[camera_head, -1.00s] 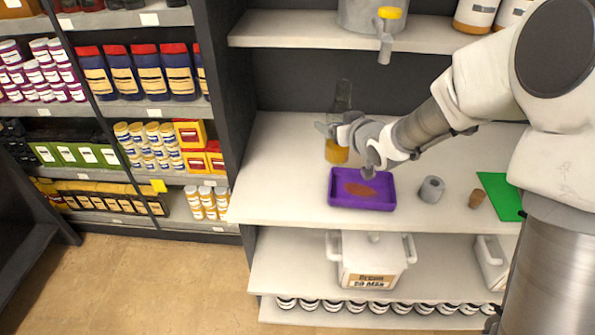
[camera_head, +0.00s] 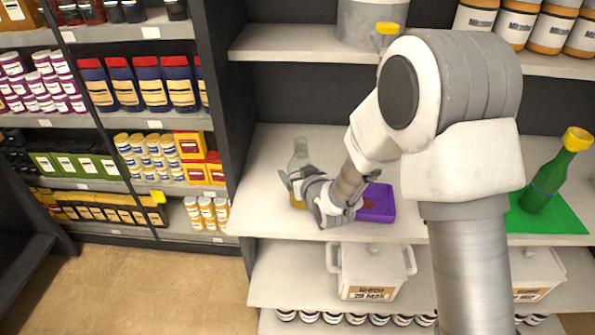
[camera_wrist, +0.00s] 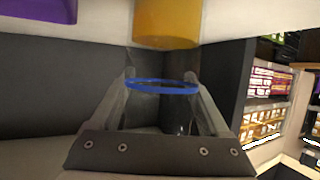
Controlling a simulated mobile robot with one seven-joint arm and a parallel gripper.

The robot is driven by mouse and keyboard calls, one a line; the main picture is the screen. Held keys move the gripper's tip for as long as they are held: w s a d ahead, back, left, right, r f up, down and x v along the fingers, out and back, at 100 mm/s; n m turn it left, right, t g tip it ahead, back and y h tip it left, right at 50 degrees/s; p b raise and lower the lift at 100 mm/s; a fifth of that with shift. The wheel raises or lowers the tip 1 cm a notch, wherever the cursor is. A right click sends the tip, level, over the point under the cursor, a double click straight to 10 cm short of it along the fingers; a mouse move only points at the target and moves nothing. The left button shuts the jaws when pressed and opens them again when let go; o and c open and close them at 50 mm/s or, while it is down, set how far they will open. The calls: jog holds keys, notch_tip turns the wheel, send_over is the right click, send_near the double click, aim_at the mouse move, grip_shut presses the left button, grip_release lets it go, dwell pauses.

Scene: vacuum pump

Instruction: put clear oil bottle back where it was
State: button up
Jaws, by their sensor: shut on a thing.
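The clear oil bottle (camera_head: 300,153) is see-through glass with yellow oil at its bottom. It stands upright over the left part of the middle shelf. My gripper (camera_head: 291,180) is shut on it from the front. In the wrist view the bottle shows its yellow oil (camera_wrist: 168,24) and a blue ring (camera_wrist: 162,87), with the fingers (camera_wrist: 161,80) on either side of the clear part. I cannot tell whether its base touches the shelf. A green bottle (camera_head: 549,178) with a yellow top stands on a green mat (camera_head: 565,215) at the right.
A purple tray (camera_head: 379,192) with brown contents lies just right of my gripper, partly hidden. The middle shelf (camera_head: 262,185) is bare at its left end, beside a dark upright panel (camera_head: 228,90). A white lidded container (camera_head: 370,268) stands below.

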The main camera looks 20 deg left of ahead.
jog(key=shift+f+b, duration=0.2)
jog(key=shift+b, duration=0.15)
jog(key=o, duration=1.6)
jog(key=shift+c, duration=0.2)
jog(key=shift+r, duration=0.2)
jog(key=shift+r+p, duration=0.2)
jog(key=shift+p, duration=0.3)
jog(key=b+v, duration=0.1)
jog(key=v, duration=1.1)
jog(key=shift+f, duration=0.25)
jog(key=shift+d, duration=0.1)
